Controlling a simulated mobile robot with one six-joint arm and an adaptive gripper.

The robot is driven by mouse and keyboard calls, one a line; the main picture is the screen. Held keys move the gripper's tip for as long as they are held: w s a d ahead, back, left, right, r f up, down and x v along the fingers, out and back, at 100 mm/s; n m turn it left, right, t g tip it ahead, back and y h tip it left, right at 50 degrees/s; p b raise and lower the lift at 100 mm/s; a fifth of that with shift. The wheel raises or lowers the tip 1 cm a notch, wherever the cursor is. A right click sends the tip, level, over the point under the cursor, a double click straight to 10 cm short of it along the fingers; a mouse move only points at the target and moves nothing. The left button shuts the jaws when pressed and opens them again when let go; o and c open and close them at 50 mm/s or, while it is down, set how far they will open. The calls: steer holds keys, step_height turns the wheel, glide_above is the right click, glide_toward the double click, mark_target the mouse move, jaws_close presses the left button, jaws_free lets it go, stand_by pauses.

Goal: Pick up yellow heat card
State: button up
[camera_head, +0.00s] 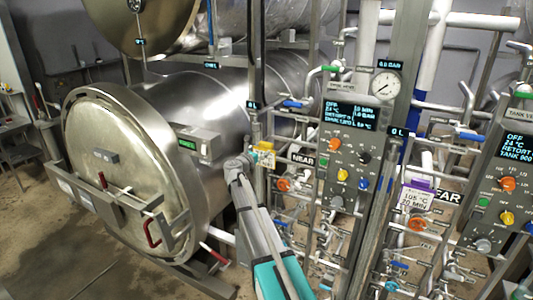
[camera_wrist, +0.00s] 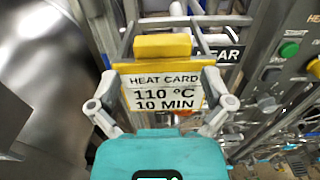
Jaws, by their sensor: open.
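The yellow heat card (camera_wrist: 162,78) has a yellow top tab and frame around a white face reading "HEAT CARD 110 °C 10 MIN". In the wrist view it is upright, straight ahead and between the fingers of my gripper (camera_wrist: 165,103). The fingers are spread, one at each side of the card; I cannot tell whether they touch it. In the head view the yellow card (camera_head: 264,148) is small, beside the NEAR label, with my gripper (camera_head: 250,160) right at it.
A large steel retort (camera_head: 125,170) with a round door fills the left. A control panel (camera_head: 348,155) with knobs and dense pipework stand right of the card. A purple card (camera_head: 417,196) reading 105 °C hangs farther right.

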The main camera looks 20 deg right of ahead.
mark_target(264, 145)
steer(key=shift+x, duration=2.2)
steer(key=shift+s+r, duration=0.1)
steer(key=shift+r, duration=0.05)
steer(key=c, duration=0.8)
steer(key=shift+r+p, duration=0.2)
steer(key=shift+p, duration=0.1)
step_height(264, 145, up, 3)
steer(key=p, duration=0.2)
steer(key=shift+f+p, duration=0.15)
steer(key=shift+p, duration=0.2)
steer(key=shift+r+v, duration=0.1)
steer(key=shift+v, duration=4.4)
steer(key=shift+r+v, duration=0.15)
steer(key=shift+v, duration=4.35)
steer(key=shift+c, duration=0.2)
